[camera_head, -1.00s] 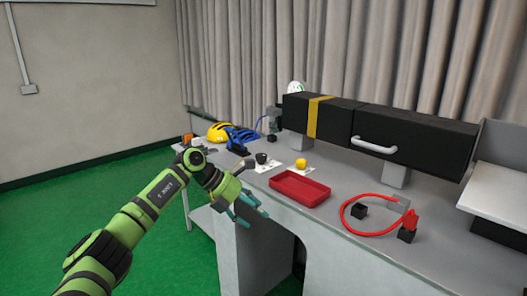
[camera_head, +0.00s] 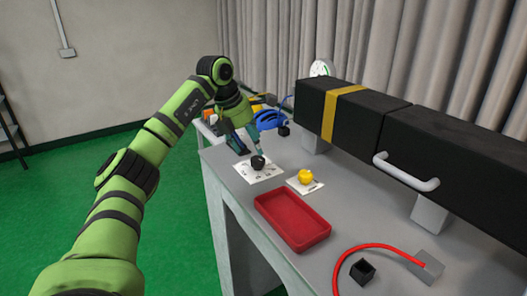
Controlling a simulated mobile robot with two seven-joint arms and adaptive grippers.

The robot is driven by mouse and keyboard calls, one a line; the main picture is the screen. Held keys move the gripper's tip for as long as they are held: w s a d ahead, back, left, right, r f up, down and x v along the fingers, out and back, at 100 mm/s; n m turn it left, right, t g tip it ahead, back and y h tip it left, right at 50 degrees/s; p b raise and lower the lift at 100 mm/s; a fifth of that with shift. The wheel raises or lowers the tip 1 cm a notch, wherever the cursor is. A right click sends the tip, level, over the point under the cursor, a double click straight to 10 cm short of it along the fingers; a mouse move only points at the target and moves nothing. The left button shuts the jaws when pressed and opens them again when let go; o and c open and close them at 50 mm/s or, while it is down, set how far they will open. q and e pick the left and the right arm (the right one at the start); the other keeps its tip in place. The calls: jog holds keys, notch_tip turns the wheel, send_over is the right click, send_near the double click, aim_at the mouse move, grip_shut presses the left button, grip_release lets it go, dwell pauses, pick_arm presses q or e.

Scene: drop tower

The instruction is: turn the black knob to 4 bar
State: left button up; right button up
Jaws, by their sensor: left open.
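The black knob (camera_head: 258,162) sits on a white dial card (camera_head: 247,173) near the table's left edge. The card has marks that are too small to read. My left gripper (camera_head: 249,153) points down at the knob from above, with its fingers open. One finger is to the left of the knob and the other is behind it. I cannot tell whether either finger touches it. The round white gauge (camera_head: 321,68) stands behind the black box; its reading is too small to tell. My right gripper is not in view.
A yellow knob (camera_head: 305,176) on its own card stands right of the black knob. A red tray (camera_head: 292,222) lies in front. A long black box (camera_head: 355,115) with a handle runs along the back. A red hose (camera_head: 375,247) and a small black block (camera_head: 362,271) are at front right.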

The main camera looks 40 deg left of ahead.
aim_at(257, 159)
pick_arm(q)
jog(key=x, duration=0.2)
jog(key=p+x, duration=0.1)
jog(key=shift+s+d+f, duration=0.1)
jog(key=shift+s+f, duration=0.1)
jog(key=shift+f, duration=0.1)
jog(key=shift+w+f, duration=0.55)
jog(key=shift+f, duration=0.4)
jog(key=c, duration=1)
jog(key=shift+c, duration=0.5)
jog(key=shift+p, duration=0.3)
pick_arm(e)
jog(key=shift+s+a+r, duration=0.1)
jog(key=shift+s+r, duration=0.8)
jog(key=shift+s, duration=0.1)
